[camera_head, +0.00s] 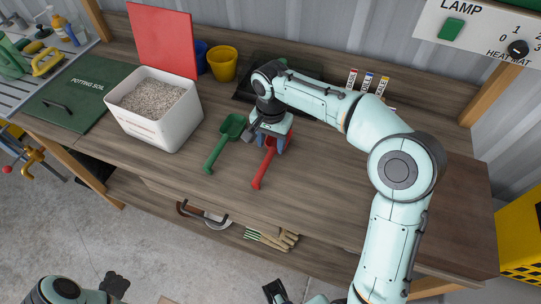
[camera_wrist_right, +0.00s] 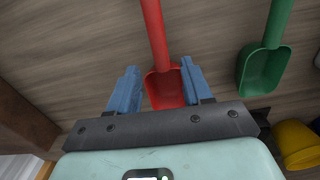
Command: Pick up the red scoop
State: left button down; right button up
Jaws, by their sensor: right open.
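The red scoop (camera_head: 265,163) lies on the wooden bench, its handle pointing toward the front edge. My right gripper (camera_head: 270,143) is over its head end and partly hides it. In the right wrist view the red scoop (camera_wrist_right: 163,85) shows between the two blue fingers of my right gripper (camera_wrist_right: 160,88), which are apart, one on each side of its head. The right-hand finger looks close to the scoop's edge; I cannot tell if it touches.
A green scoop (camera_head: 222,145) lies just left of the red one. A white bin (camera_head: 165,130) of granular material with a raised red lid (camera_head: 163,40), a yellow pot (camera_head: 222,63) and seed packets (camera_head: 367,82) stand around. The bench front is mostly clear.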

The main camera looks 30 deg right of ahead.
aim_at(271, 152)
notch_tip(271, 152, down, 6)
jog(key=shift+w+f+b, duration=0.1)
jog(key=shift+b, duration=0.3)
grip_shut()
